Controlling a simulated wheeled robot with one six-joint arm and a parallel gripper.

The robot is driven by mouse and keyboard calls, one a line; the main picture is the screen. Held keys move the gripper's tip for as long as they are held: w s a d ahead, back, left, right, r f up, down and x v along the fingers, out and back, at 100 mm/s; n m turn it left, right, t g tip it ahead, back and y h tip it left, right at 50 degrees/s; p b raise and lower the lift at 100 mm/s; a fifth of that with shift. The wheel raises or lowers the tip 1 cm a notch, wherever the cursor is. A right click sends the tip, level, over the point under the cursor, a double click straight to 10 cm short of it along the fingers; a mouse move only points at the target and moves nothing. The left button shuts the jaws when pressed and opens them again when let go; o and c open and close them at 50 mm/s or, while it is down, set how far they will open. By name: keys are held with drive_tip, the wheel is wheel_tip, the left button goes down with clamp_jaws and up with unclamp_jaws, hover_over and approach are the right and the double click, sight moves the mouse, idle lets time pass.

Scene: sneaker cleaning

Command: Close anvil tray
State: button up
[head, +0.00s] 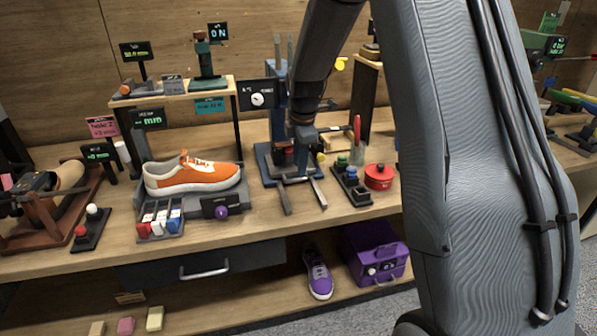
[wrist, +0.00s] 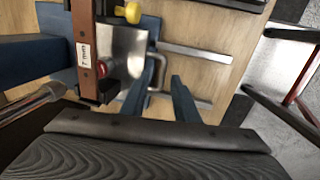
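The anvil tray (wrist: 122,58) is a shiny metal plate in the blue press, seen in the wrist view. A silver bar handle (wrist: 157,74) is on its front side. Two pale metal rails, one of them the upper rail (wrist: 195,53), run forward from the press. The press (head: 279,105) stands on the bench in the head view, with its rails pointing to the front. My gripper (wrist: 165,72) is open, its two blue fingers apart and close to the handle. I cannot tell whether a finger touches it. My arm partly hides the press and gripper in the head view.
An orange sneaker (head: 194,175) stands left of the press. A purple sneaker (head: 318,274) and a purple box (head: 375,252) are on the lower shelf. A drawer (head: 150,272) is below the bench top.

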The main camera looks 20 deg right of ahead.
drive_tip(key=shift+s+r+b, duration=0.15)
drive_tip(key=shift+s+r, duration=0.05)
drive_tip(key=shift+r, duration=0.8)
drive_tip(key=shift+s+r+b, duration=0.15)
drive_tip(key=shift+r, duration=0.8)
